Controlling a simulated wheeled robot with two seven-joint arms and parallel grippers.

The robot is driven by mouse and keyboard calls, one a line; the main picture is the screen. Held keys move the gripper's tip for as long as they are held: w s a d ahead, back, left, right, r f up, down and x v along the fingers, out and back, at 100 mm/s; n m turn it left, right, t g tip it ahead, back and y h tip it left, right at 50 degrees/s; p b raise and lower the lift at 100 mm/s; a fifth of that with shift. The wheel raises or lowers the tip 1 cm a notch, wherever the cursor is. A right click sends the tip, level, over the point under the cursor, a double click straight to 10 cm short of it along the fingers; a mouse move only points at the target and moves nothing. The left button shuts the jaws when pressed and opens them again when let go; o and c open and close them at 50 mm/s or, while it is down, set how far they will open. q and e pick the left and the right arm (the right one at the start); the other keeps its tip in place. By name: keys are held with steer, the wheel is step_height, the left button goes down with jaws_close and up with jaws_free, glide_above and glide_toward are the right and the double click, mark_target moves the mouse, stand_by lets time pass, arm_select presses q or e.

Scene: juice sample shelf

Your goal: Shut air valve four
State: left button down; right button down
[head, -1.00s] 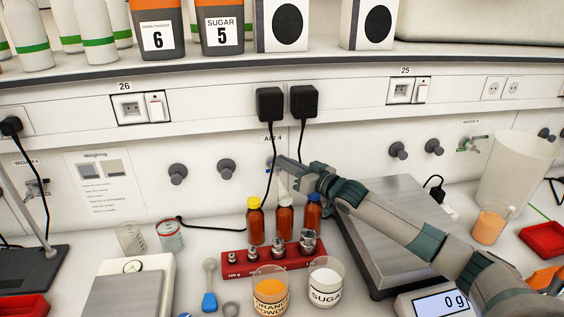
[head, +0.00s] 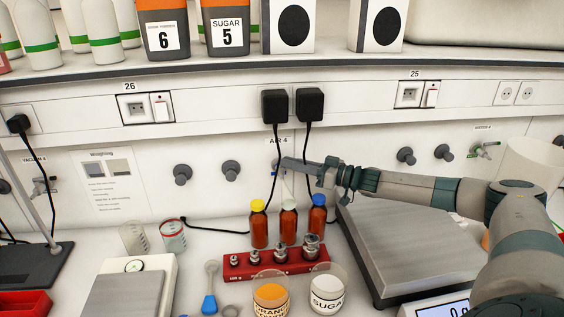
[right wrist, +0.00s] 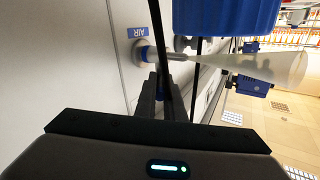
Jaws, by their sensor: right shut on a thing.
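Air valve four sits on the wall under the "AIR 4" label (head: 279,140); in the head view my gripper largely covers it. In the right wrist view its blue collar (right wrist: 143,53) and metal stem (right wrist: 174,56) show beside the "AIR" label. My left gripper is out of view.
Black cables hang from two plugs (head: 274,106) close by the gripper. Below stand brown bottles with yellow (head: 258,205), white and blue caps, behind a red weight block (head: 262,264). A metal-topped scale (head: 410,240) lies under my right arm. Grey knobs (head: 231,170) flank the valve.

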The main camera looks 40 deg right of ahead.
steer(key=shift+w+d+r+n+g+y, duration=0.25)
steer(key=shift+n+g+y, duration=0.2)
steer(key=shift+y, duration=0.25)
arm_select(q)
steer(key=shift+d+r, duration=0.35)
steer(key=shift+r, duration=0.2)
arm_select(e)
steer(key=shift+n+g+y, duration=0.45)
steer(key=shift+n+y, duration=0.1)
steer(key=shift+y, duration=0.05)
steer(key=shift+d+f, duration=0.1)
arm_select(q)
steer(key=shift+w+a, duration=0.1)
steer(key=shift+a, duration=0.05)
arm_select(e)
steer(key=c, duration=1.8)
jaws_free()
steer(key=shift+c, duration=0.2)
steer(key=shift+f, duration=0.1)
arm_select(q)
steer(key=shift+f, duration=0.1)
arm_select(e)
steer(key=shift+s, duration=0.1)
